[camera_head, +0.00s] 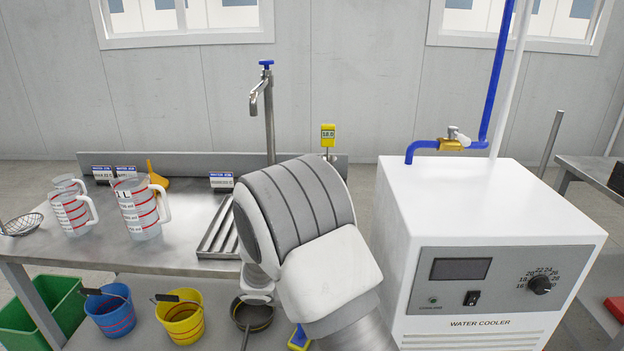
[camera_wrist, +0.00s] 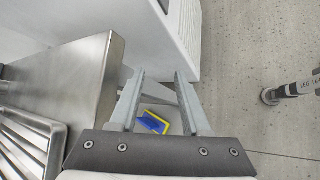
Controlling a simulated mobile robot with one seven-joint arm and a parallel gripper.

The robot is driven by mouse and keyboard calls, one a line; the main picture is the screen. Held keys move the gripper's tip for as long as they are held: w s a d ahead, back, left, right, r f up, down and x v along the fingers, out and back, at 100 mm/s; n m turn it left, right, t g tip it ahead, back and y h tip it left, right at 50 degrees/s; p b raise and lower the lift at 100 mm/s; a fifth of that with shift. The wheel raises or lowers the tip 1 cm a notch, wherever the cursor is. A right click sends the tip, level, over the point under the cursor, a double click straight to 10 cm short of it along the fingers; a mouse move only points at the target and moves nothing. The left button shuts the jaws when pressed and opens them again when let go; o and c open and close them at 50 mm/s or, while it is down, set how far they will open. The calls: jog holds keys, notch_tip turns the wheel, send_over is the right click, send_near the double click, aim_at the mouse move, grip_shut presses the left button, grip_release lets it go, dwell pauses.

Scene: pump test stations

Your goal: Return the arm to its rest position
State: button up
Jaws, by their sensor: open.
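My gripper (camera_wrist: 160,95) shows in the wrist view with its two grey fingers apart and nothing between them. It points down past the edge of the steel bench, beside the white water cooler. A blue and yellow object (camera_wrist: 154,122) lies lower down and shows between the fingers. In the head view my arm is bent in front of the bench, and its white and grey links hide the gripper and part of the bench.
The steel bench (camera_head: 180,230) holds measuring jugs (camera_head: 138,205), a wire strainer (camera_head: 20,225) and a tap (camera_head: 268,105). The water cooler (camera_head: 440,200) stands close at right. Buckets (camera_head: 181,318) sit below. Open floor (camera_wrist: 260,60) lies at right in the wrist view.

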jog(key=s+d+r+m+g+y, duration=0.1)
jog(key=s+d+r+m+y, duration=0.2)
jog(key=s+r, duration=0.35)
jog(key=s+d+r+m+y, duration=0.1)
jog(key=s+d+r+m, duration=0.35)
jog(key=r, duration=0.25)
jog(key=s+d+r+m+g+y, duration=0.1)
jog(key=s+d+r+m+y, duration=0.1)
jog(key=s+r+m, duration=0.35)
jog(key=s+r+m+t+y, duration=0.3)
jog(key=s+r, duration=0.2)
jog(key=s, duration=0.4)
notch_tip(320, 180, up, 22)
jog(key=p, duration=2.2)
jog(key=shift+a, duration=0.35)
jog(key=shift+o, duration=0.4)
jog(key=shift+f, duration=0.1)
